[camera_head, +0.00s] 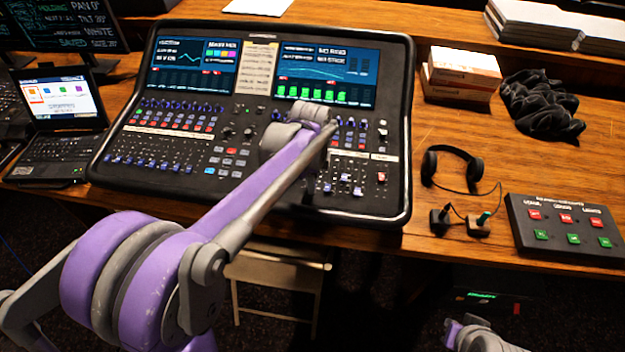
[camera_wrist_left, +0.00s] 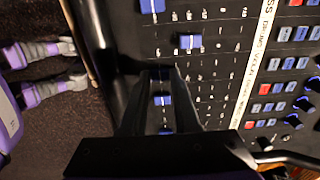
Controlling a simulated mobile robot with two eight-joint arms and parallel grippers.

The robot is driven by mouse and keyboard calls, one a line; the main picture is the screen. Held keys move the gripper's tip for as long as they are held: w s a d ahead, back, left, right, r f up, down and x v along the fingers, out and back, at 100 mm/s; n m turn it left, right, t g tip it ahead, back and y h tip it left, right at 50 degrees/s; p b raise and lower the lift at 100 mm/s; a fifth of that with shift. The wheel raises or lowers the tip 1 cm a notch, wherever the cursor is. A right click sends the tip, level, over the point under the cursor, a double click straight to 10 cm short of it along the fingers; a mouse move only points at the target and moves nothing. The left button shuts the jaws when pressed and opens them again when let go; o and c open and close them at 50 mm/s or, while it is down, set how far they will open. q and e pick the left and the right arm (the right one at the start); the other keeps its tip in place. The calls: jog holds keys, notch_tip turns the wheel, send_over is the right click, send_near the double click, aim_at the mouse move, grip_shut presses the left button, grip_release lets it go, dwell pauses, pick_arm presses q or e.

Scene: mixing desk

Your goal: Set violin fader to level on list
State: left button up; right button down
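The mixing desk (camera_head: 400,150) has two lit screens and a lower field of small faders. In the left wrist view, several blue fader caps show at different heights, including an upper cap (camera_wrist_left: 190,42) and a cap (camera_wrist_left: 162,100) between my fingers. My left gripper (camera_wrist_left: 163,72) points down at the fader panel with its dark fingers apart. Whether they touch the cap is unclear. A white label strip (camera_wrist_left: 257,65) runs beside the faders; I cannot make out which is the violin. A pale sheet (camera_head: 258,68) with unreadable lines sits between the screens. My right gripper is not seen.
My left arm covers part of the desk. A laptop (camera_head: 62,108) stands to the left. Headphones (camera_head: 452,160), a button box (camera_head: 568,226), boxes (camera_head: 463,70) and a black cloth (camera_head: 540,105) lie to the right. Some wood is clear between them.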

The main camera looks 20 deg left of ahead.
pick_arm(q)
grip_shut()
dwell(1.0)
